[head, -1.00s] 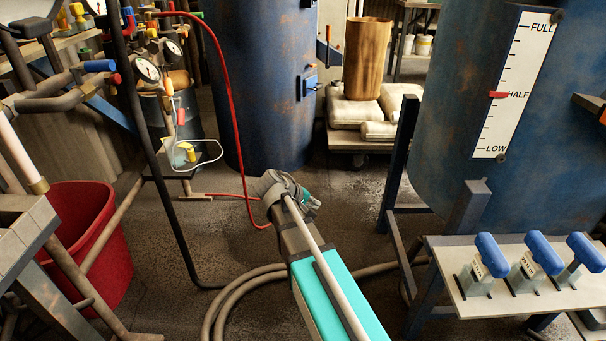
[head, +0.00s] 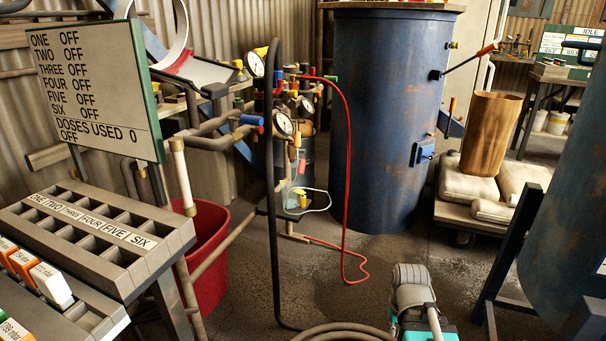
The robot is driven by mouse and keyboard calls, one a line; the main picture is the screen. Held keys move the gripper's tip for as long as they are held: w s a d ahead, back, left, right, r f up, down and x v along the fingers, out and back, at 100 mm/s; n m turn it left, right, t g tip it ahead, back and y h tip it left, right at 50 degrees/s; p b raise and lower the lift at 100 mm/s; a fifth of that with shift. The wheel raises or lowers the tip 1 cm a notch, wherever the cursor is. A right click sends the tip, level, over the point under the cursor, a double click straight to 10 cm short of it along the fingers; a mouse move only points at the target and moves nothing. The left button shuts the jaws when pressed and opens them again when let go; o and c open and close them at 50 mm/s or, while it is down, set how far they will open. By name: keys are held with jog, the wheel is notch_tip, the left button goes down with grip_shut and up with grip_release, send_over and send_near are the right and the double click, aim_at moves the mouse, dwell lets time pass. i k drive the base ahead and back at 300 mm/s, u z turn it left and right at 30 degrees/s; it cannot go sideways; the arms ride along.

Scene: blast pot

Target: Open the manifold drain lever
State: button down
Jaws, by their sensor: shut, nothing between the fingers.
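A pipe manifold (head: 208,141) with round gauges (head: 282,124) stands left of the blue drum in the head view. A blue grip (head: 250,120) sits at the end of a manifold pipe, close to a red knob. Smaller red, yellow and green handles cluster around the gauges. A small red handle and a yellow fitting (head: 301,197) show lower, by a white looped cord. I cannot tell which of these is the drain lever or how it is set. My arm shows only as a grey joint and a teal link at the bottom, apart from the manifold. My gripper is out of view.
A black upright pole (head: 273,230) and red hose (head: 348,150) stand before the manifold. A slotted bench (head: 100,235) and sign board (head: 95,85) fill the left. The blue drum (head: 385,120) stands behind. Bare floor lies mid-right.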

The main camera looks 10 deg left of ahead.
aim_at(302, 163)
jog(key=u, duration=0.2)
jog(key=i, duration=1)
jog(key=z, duration=0.05)
